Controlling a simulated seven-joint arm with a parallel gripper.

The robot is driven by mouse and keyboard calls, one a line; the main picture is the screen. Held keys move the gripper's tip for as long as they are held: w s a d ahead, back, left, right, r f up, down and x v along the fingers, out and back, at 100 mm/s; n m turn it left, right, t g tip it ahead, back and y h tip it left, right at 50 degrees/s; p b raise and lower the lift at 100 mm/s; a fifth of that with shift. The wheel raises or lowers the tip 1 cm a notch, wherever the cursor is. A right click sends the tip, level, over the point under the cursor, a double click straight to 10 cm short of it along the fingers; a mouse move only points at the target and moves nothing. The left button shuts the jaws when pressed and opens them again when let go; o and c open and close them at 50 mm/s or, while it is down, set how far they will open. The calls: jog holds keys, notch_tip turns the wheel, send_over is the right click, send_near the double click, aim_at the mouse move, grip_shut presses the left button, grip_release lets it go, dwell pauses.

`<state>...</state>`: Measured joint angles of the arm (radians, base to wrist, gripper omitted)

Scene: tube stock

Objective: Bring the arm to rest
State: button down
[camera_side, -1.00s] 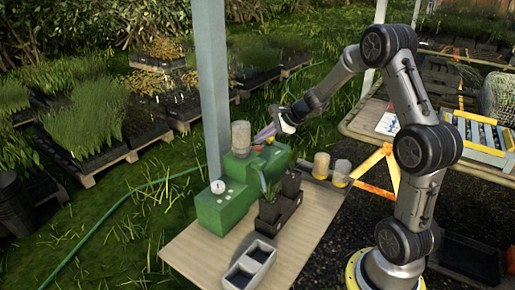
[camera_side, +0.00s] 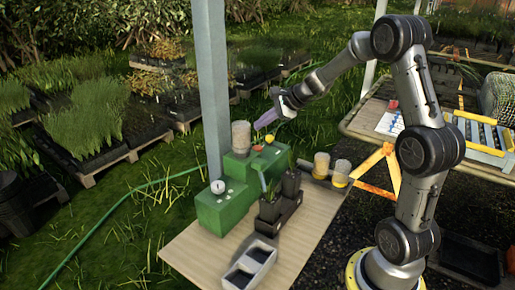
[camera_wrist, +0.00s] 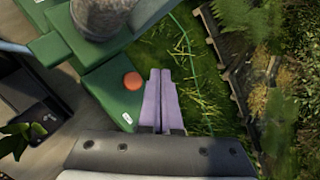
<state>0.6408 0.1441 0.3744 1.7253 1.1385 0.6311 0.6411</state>
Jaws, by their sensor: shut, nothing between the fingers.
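My gripper (camera_side: 265,122) is raised above the back end of the green machine (camera_side: 212,212), with its purple fingers pointing down and left. In the wrist view the two purple fingers of my gripper (camera_wrist: 160,85) lie side by side, shut, with nothing between them. The green machine (camera_wrist: 110,90) is below and left of the fingers there, with a round orange-red button (camera_wrist: 133,81) on it. A clear container (camera_side: 241,137) of grainy material stands on the machine. A yellow knob (camera_side: 270,139) also shows near its back end.
Two jars (camera_side: 321,166) stand at the bench's right. A grey post (camera_side: 210,90) rises close behind the machine. Air above the bench's front is clear.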

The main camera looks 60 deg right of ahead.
dwell(0.3)
jog(key=s+a+r+n+g, duration=0.1)
jog(key=s+a+r+n, duration=0.2)
jog(key=s+a+n, duration=0.5)
jog(key=s+a+r+n+g, duration=0.2)
jog(key=s+a+r+n, duration=0.2)
jog(key=s+a+n, duration=0.45)
jog(key=s+a+n+h, duration=0.1)
jog(key=s+n, duration=0.3)
jog(key=s, duration=0.3)
jog(key=s+a+f+n+h, duration=0.1)
jog(key=s+a+n, duration=0.1)
jog(key=s+n, duration=0.2)
jog(key=s, duration=0.2)
jog(key=shift+s+a+f, duration=0.25)
jog(key=shift+s+f, duration=0.05)
jog(key=shift+s, duration=0.1)
